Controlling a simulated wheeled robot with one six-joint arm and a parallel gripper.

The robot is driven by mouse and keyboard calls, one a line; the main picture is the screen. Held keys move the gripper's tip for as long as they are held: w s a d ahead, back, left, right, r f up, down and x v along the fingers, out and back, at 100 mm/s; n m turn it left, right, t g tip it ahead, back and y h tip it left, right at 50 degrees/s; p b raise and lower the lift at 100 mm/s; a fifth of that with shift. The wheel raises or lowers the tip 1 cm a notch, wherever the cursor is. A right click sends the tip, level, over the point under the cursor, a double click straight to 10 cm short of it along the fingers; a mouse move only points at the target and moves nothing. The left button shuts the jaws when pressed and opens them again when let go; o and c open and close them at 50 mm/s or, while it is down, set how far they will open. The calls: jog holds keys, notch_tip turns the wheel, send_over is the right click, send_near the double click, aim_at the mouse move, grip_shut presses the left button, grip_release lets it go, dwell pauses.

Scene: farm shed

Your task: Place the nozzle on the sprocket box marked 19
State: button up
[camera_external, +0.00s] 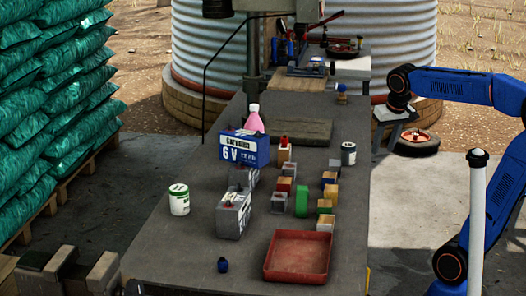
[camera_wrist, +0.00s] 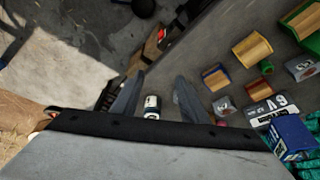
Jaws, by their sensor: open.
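My gripper (camera_wrist: 158,76) is open and empty, its two grey fingers apart above the bench's edge in the wrist view. In the external view my gripper (camera_external: 388,118) hangs off the bench's right side, small and partly dark. No number 19 is legible. I cannot identify the nozzle for sure; a small red piece (camera_external: 284,141) sits on one box, and a small dark blue object (camera_external: 222,265) stands near the front.
A red tray (camera_external: 298,256) lies at the bench's front right. A blue battery carton (camera_external: 244,148), pink bottle (camera_external: 253,120), grey battery (camera_external: 233,216), white-green can (camera_external: 179,199) and dark-labelled can (camera_external: 348,153) also stand there. The front left of the bench is mostly clear.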

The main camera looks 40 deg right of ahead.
jog(key=s+d+f+n, duration=0.2)
jog(key=s+f, duration=0.9)
jog(key=s, duration=0.3)
jog(key=shift+d+f+n+t+y, duration=0.2)
jog(key=shift+n+t+y, duration=0.1)
jog(key=shift+t+y, duration=0.1)
